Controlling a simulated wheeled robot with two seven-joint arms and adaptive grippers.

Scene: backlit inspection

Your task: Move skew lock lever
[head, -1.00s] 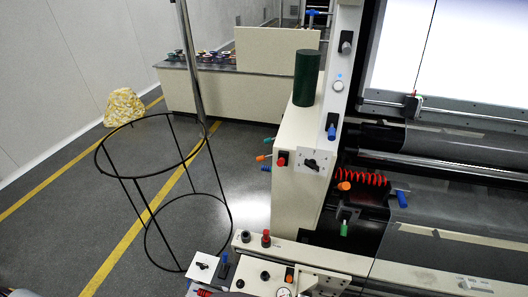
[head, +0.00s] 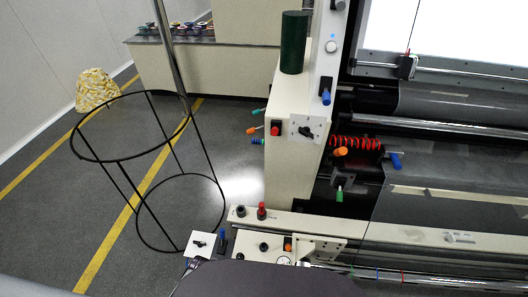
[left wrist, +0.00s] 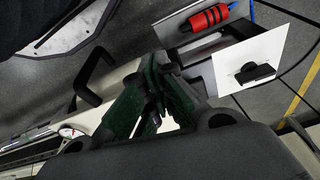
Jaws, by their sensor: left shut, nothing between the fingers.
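I cannot tell which handle is the skew lock lever. In the head view, the machine has a blue-handled lever (head: 395,162), a green-tipped lever (head: 339,195) and an orange-tipped lever (head: 341,152) near a red coil. Smaller orange (head: 256,129) and green (head: 258,111) handles stick out from the left side of the cream post. In the left wrist view, my left gripper (left wrist: 150,88) has its green fingers shut and empty. A black bent handle (left wrist: 88,82) is beside it. A white plate with a black knob (left wrist: 255,72) lies to the right. My right gripper is not in view.
A black wire hoop stand (head: 150,180) stands on the floor at left. A dark green cylinder (head: 294,43) tops the cream post (head: 295,170). The front console (head: 330,222) carries buttons and a gauge. A red and black cylinder (left wrist: 204,17) is near the white plate.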

